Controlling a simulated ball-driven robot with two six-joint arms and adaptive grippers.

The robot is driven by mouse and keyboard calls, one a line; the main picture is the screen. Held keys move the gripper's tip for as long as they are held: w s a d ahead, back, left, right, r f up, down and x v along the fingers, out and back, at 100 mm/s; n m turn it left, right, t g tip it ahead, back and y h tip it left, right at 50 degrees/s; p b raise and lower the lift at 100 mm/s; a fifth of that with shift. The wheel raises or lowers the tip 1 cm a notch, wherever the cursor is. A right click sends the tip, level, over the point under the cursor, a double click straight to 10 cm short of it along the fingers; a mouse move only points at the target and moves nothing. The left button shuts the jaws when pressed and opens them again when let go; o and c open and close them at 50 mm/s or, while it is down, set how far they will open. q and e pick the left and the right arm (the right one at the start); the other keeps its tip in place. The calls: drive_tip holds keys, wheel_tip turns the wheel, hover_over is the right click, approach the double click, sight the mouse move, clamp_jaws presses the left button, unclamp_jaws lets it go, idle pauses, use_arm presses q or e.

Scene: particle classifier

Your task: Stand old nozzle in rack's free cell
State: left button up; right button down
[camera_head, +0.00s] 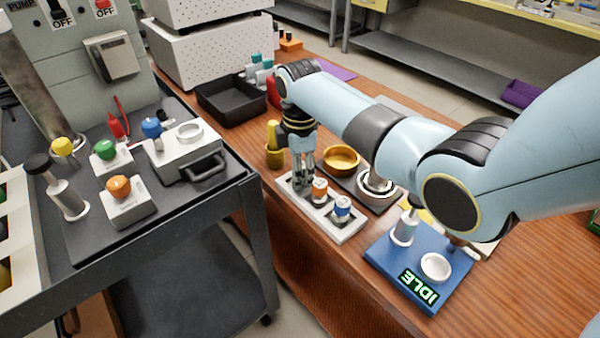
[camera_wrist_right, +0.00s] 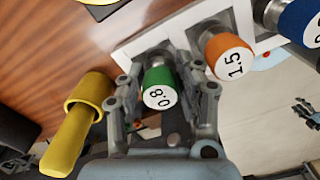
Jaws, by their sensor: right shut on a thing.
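My right gripper (camera_head: 302,178) is at the far end cell of the white rack (camera_head: 348,235). In the wrist view my right gripper (camera_wrist_right: 165,100) is shut on a green-capped nozzle (camera_wrist_right: 160,88) marked 0.8. The green nozzle is at the rack's end cell; I cannot tell whether its base rests in it. An orange nozzle (camera_head: 319,189) marked 1.5 stands in the middle cell and a blue nozzle (camera_head: 341,208) in the near one. A small grey jointed shape (camera_wrist_right: 306,108) at the wrist view's right edge may be my left gripper, its jaws unclear.
A brass bowl (camera_head: 341,158) and the blue IDLE device (camera_head: 420,270) are nearby. A dark tray (camera_head: 228,100) lies behind. The cart (camera_head: 205,220) at left holds several capped items.

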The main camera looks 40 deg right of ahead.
drive_tip(key=shift+f, duration=0.15)
drive_tip(key=c, duration=1.2)
unclamp_jaws()
wheel_tip(320, 180, up, 12)
drive_tip(key=shift+r+p, duration=0.1)
drive_tip(key=shift+p, duration=0.7)
